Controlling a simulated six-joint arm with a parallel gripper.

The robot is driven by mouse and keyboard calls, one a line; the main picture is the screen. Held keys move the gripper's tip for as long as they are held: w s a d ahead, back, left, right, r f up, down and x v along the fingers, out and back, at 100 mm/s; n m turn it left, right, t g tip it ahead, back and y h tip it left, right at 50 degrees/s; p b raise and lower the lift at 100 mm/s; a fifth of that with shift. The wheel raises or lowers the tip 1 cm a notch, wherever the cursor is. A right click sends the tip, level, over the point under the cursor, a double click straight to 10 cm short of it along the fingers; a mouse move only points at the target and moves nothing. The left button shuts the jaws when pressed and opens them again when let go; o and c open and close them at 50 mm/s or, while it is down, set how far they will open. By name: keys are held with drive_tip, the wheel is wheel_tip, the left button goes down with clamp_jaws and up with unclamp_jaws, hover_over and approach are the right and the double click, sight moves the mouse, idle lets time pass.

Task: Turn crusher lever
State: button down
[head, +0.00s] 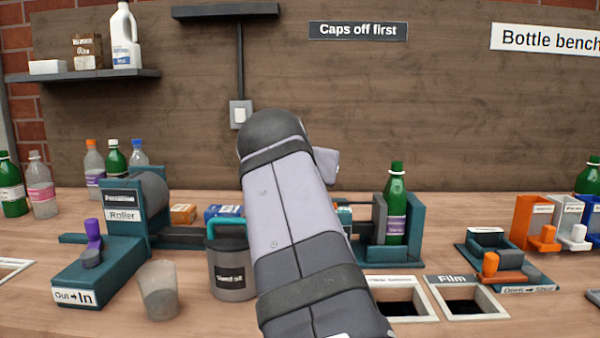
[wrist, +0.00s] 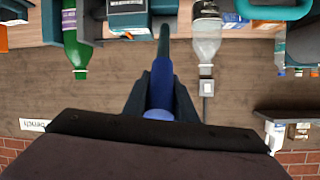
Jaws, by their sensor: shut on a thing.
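My gripper (wrist: 160,88) is shut on a blue lever handle (wrist: 161,72) in the wrist view, with a dark finger on either side. The handle joins a dark green shaft (wrist: 163,42) that runs to the teal machinery at the top of that picture. In the head view my arm hides the gripper and the lever. A teal press frame (head: 362,255) stands just right of my arm and holds an upright green bottle (head: 395,208). The green bottle also shows in the wrist view (wrist: 76,40), upside down.
A clear bottle (wrist: 207,38) is close beside the lever in the wrist view. Bench openings (head: 465,305) lie at the front right.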

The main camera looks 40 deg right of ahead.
drive_tip(key=c, duration=1.5)
unclamp_jaws()
drive_tip(key=shift+o, duration=0.2)
wheel_tip(320, 180, up, 10)
drive_tip(key=p, duration=0.5)
